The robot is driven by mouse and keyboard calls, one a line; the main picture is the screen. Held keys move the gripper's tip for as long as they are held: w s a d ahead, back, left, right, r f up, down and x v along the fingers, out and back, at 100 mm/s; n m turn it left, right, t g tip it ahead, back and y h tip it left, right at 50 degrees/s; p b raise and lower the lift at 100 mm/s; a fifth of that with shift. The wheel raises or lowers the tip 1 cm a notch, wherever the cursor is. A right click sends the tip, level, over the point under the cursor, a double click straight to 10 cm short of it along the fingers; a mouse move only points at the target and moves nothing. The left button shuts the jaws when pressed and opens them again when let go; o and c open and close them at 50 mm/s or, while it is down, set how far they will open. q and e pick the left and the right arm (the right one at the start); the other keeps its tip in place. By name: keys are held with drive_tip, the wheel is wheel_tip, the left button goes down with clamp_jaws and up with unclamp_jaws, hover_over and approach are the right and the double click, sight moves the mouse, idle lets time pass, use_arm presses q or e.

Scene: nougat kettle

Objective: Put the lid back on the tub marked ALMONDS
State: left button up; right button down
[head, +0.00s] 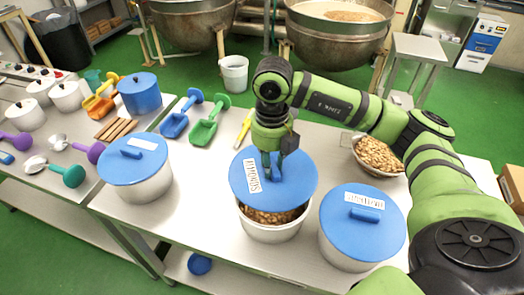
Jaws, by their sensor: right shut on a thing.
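My right gripper (272,172) points down and is shut on the blue lid (298,189), whose white label (253,176) seems to read ALMONDS. The lid is over the white tub (270,233), shifted toward the back. The front of the tub's mouth is uncovered, and brown nuts show inside. The lid hides the tub's back rim, so I cannot tell whether they touch. The lid's handle is hidden by the gripper. My left gripper is not in view.
Lidded tubs stand to the left (150,184) and right (338,246). A bowl of nuts (377,156) is behind on the right, under my right arm. Blue (177,122) and green (205,132) scoops lie back left. Free tabletop shows between the left and middle tubs.

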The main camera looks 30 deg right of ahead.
drive_tip(key=shift+s+f+b, duration=0.5)
drive_tip(key=shift+f+b, duration=0.05)
drive_tip(key=shift+f, duration=0.25)
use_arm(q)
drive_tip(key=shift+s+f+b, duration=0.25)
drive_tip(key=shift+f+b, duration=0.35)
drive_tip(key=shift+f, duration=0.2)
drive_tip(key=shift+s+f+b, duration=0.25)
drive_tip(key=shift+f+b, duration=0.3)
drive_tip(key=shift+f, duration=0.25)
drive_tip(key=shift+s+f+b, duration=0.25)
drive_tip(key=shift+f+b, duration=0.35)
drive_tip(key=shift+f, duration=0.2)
use_arm(e)
drive_tip(key=shift+w+f, duration=0.15)
drive_tip(key=shift+f, duration=1.05)
drive_tip(key=shift+w+f, duration=0.1)
drive_tip(key=shift+f, duration=1.1)
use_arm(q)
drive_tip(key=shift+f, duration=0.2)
use_arm(e)
drive_tip(key=shift+w, duration=0.25)
use_arm(q)
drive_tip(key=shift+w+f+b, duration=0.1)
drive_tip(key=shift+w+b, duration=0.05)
drive_tip(key=shift+b, duration=0.2)
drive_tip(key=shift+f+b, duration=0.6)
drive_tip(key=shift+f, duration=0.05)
use_arm(e)
drive_tip(key=shift+f, duration=0.4)
